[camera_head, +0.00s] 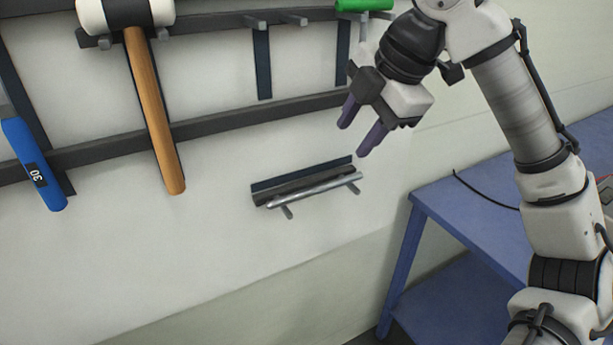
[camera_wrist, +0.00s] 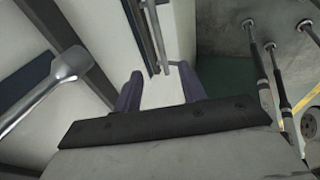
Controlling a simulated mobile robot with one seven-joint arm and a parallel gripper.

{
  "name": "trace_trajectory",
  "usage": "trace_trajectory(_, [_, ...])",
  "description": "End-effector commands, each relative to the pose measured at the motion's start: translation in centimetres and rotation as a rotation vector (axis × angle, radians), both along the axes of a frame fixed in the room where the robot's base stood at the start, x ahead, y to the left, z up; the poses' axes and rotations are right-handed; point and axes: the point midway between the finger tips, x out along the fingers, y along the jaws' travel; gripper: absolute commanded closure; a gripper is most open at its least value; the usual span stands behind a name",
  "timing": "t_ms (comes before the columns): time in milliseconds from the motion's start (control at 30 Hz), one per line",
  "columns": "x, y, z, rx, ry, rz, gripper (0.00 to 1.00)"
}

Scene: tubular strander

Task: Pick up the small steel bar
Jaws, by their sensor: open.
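The small steel bar (camera_head: 315,188) is a thin, shiny grey rod. It lies slightly tilted on two short pegs that stick out of a dark wall holder (camera_head: 300,175). My gripper (camera_head: 360,126) is above and to the right of the bar, apart from it. Its two purple fingers are open with nothing between them. In the wrist view my gripper (camera_wrist: 162,78) shows both fingers spread, and a thin grey rod (camera_wrist: 157,32) that looks like the bar runs down toward the gap between them.
A mallet (camera_head: 155,110) with a wooden handle and a blue-handled tool (camera_head: 33,165) hang at the left. Dark rails (camera_head: 230,120) cross the wall above the bar. A blue table (camera_head: 480,205) stands at the right. The wall below the bar is clear.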

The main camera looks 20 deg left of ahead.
Motion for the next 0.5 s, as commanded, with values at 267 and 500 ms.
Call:
trace_trajectory(267, [0.4, 1.3, -3.1, -0.004, 0.003, 0.0, 0.59])
trace_trajectory(500, [1.0, 3.1, -6.8, -0.001, 0.002, -0.002, 0.59])
